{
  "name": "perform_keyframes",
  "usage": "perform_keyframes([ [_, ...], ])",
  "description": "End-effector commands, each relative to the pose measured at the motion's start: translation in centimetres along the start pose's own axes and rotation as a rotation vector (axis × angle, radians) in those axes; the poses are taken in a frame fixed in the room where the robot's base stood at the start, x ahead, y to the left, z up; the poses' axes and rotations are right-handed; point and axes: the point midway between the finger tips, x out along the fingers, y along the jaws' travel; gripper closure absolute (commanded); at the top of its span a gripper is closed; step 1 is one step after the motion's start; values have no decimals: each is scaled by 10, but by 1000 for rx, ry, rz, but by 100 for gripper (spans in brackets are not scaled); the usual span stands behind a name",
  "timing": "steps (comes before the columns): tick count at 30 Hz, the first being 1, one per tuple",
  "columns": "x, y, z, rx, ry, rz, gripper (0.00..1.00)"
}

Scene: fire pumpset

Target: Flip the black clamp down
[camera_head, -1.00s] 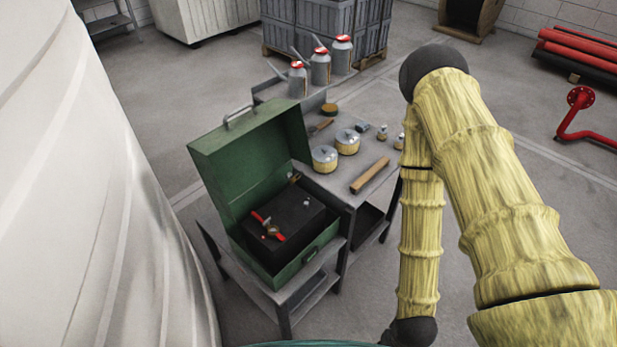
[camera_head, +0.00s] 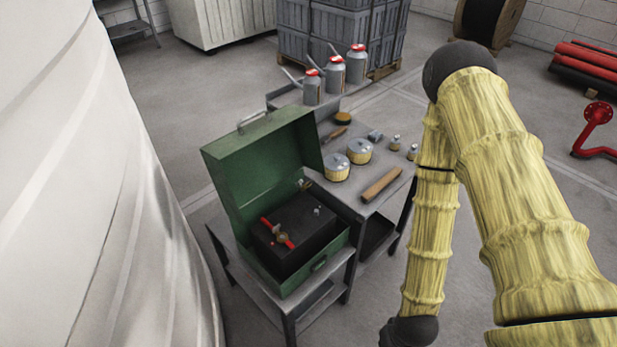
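I cannot make out a separate black clamp; the parts are too small to tell. An open green metal box (camera_head: 262,170) stands on a grey stand, its lid raised. Inside it is a black block (camera_head: 298,240) with a red-handled fitting (camera_head: 278,232) on top, a small knob (camera_head: 317,210) and a brass-coloured piece (camera_head: 304,184) at the back edge. My yellow-sleeved arm is folded on the right, apart from the box. My gripper is not in view.
A grey workbench (camera_head: 352,195) beside the box holds silver-lidded tins (camera_head: 359,151), a wooden block (camera_head: 381,184) and small bottles. Cans with red caps (camera_head: 335,73) stand behind. A large white wrapped shape (camera_head: 90,190) fills the left. Red pipes (camera_head: 588,68) lie at the far right.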

Motion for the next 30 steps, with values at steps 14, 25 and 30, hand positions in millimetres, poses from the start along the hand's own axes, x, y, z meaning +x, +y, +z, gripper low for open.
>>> perform_keyframes([
  [14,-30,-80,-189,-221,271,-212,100],
  [25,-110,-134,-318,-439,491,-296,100],
  [30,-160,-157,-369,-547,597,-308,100],
])
